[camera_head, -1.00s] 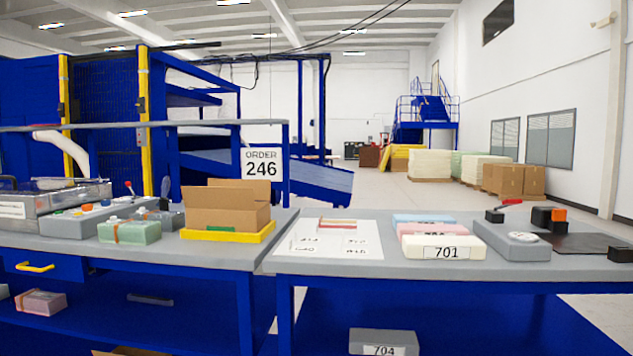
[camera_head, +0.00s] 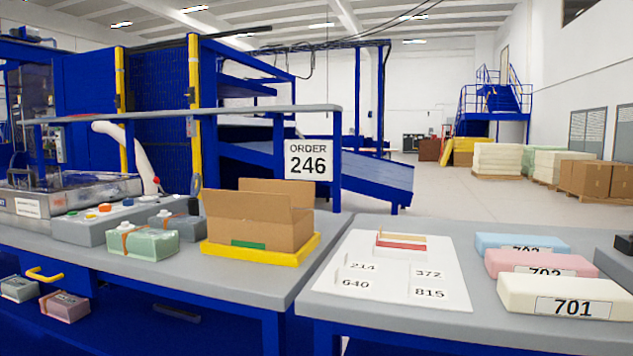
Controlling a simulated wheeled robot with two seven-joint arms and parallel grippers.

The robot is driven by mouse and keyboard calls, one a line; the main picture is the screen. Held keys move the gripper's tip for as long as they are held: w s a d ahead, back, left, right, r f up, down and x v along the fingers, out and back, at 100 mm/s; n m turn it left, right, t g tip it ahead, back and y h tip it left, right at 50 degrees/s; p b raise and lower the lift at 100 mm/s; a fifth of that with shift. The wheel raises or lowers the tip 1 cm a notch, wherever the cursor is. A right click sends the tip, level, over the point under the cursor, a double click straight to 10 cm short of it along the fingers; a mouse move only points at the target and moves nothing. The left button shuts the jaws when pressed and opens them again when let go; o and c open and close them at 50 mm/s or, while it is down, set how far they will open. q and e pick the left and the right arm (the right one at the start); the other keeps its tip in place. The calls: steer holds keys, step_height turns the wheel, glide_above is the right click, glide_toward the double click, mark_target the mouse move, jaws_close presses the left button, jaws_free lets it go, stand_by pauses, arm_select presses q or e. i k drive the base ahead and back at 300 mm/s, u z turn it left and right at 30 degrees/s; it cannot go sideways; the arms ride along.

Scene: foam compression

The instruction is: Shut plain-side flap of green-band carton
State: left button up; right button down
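The cardboard carton (camera_head: 272,226) stands in the yellow tray (camera_head: 313,246) near the right end of the left bench. A green band mark (camera_head: 248,244) shows low on its front side. Its top is open: a back flap (camera_head: 276,186) stands up and a front flap (camera_head: 233,207) stands up and leans outward. Which flap is the plain-side one is not clear from this view. The inside of the carton is mostly hidden. Neither of my grippers shows in the head view.
A green foam block with an orange strap (camera_head: 150,244) and a grey control box (camera_head: 100,226) stand left of the carton. A white number board (camera_head: 395,285) and foam blocks, including 701 (camera_head: 560,297), lie on the right bench (camera_head: 480,326). A gap separates the benches.

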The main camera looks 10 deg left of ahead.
mark_target(302, 194)
steer(key=u, duration=0.5)
steer(key=i, duration=0.9)
steer(key=u, duration=0.8)
